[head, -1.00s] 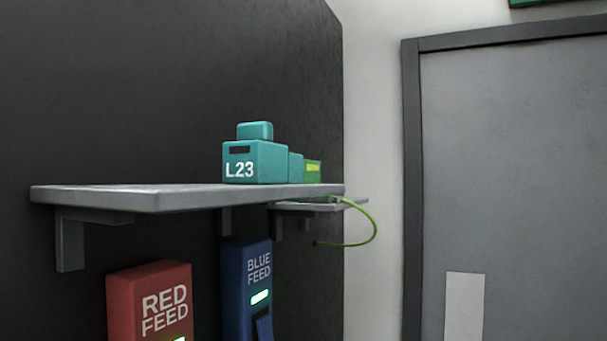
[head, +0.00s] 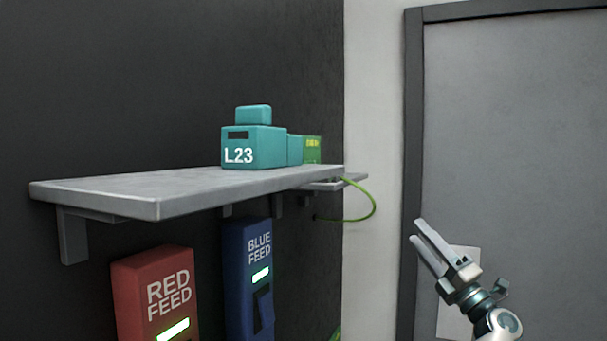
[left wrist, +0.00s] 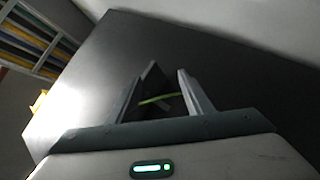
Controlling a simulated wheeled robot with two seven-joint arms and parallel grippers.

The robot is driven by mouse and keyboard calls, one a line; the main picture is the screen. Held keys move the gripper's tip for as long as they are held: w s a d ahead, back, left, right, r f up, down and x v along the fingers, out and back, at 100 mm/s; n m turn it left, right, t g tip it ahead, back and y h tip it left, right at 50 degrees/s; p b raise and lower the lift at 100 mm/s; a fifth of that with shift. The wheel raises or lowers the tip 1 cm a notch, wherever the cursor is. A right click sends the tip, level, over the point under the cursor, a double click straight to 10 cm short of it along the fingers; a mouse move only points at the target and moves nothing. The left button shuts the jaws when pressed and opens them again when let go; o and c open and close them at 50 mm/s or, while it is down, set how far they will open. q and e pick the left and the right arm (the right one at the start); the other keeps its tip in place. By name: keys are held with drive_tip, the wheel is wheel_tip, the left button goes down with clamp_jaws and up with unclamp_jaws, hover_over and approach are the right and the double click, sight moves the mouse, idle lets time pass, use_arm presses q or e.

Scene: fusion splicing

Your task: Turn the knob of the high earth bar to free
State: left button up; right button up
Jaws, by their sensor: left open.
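A green box with yellow marks (head: 312,150), which may be the high earth bar, stands at the far end behind the teal boxes. I cannot make out a knob on it. A green cable (head: 372,205) loops out to the right from a small far shelf (head: 353,181). My left gripper (head: 427,230) is open and empty, in front of the grey door, right of the cable and apart from it. In the left wrist view, a green strand (left wrist: 160,98) shows between the open fingers. My right gripper is not in view.
A grey shelf (head: 110,190) carries teal boxes, one marked L23 (head: 255,148). Below hang a red feed box (head: 150,290) and a blue feed box (head: 245,285). A grey door (head: 520,120) stands at right. A bit of green (head: 335,335) shows at the bottom edge.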

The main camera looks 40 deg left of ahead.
use_arm(q)
drive_tip(key=s+a+r+n+g+h+p, duration=0.1)
drive_tip(key=s+r+n+g+h, duration=0.2)
drive_tip(key=s+r+n+h, duration=0.2)
drive_tip(key=s+a+r+n+g+h+p, duration=0.1)
drive_tip(key=s+r+n+h, duration=0.4)
drive_tip(key=s+r+n, duration=0.6)
drive_tip(key=s+r+g, duration=0.1)
drive_tip(key=s+r, duration=0.2)
drive_tip(key=r, duration=0.2)
drive_tip(key=s+r+g+p, duration=0.1)
drive_tip(key=s+r, duration=0.2)
drive_tip(key=r, duration=0.3)
drive_tip(key=shift+r+g+h, duration=0.2)
drive_tip(key=shift+g+h, duration=0.1)
drive_tip(key=shift+a, duration=0.15)
drive_tip(key=p+x, duration=0.7)
drive_tip(key=x, duration=0.9)
drive_tip(key=shift+a, duration=0.25)
drive_tip(key=shift+a+f, duration=0.2)
drive_tip(key=shift+a, duration=0.2)
